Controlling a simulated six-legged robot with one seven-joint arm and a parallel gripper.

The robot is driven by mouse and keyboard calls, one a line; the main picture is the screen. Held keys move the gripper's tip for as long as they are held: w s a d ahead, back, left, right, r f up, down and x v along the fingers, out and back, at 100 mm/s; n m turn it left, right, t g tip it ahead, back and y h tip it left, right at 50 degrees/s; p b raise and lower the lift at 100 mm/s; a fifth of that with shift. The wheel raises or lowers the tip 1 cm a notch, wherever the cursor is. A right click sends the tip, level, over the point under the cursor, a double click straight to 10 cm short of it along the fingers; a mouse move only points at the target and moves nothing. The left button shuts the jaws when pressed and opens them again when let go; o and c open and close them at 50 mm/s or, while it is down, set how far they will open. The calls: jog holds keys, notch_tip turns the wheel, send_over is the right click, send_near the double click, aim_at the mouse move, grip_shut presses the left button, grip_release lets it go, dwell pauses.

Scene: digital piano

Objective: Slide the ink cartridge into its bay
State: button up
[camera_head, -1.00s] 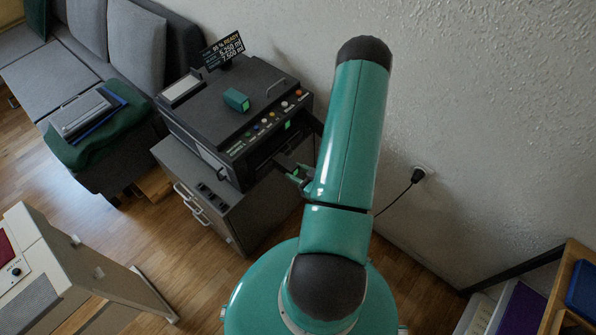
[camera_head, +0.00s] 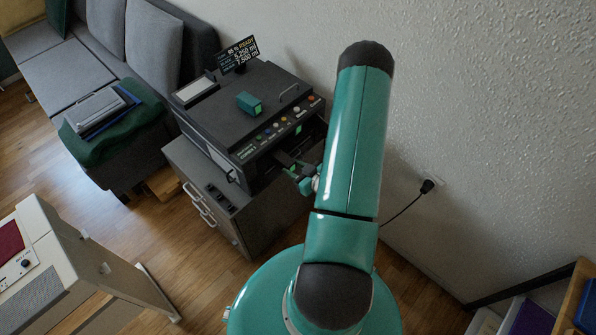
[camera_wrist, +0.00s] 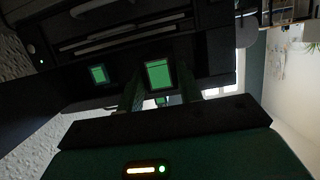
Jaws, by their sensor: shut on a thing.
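The black printer (camera_head: 240,105) stands on a grey cabinet, its dark front opening facing my arm. My gripper (camera_head: 297,171) is low at the printer's front, partly covered by my teal arm. In the wrist view my gripper (camera_wrist: 160,96) is shut on the ink cartridge (camera_wrist: 159,75), whose bright green end shows between the fingers. The cartridge is close to the dark printer front; how far it is inside the bay cannot be told. A smaller green patch (camera_wrist: 98,74) glows beside it. A second teal block with a green end (camera_head: 249,103) lies on the printer's top.
A sign (camera_head: 239,55) stands behind the printer. The grey cabinet (camera_head: 225,205) has handles on its side. The textured wall (camera_head: 480,110) is close on the right, with a plugged cable (camera_head: 428,186). A sofa (camera_head: 60,65) and a beige unit (camera_head: 75,265) are at the left.

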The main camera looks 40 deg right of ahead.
aim_at(282, 157)
jog(key=shift+w+a, duration=0.1)
jog(key=shift+w, duration=1.85)
jog(key=shift+w, duration=3.15)
jog(key=o, duration=1)
jog(key=shift+o, duration=0.2)
jog(key=shift+s, duration=0.15)
jog(key=shift+v, duration=2.35)
jog(key=shift+a, duration=0.1)
jog(key=v, duration=1.4)
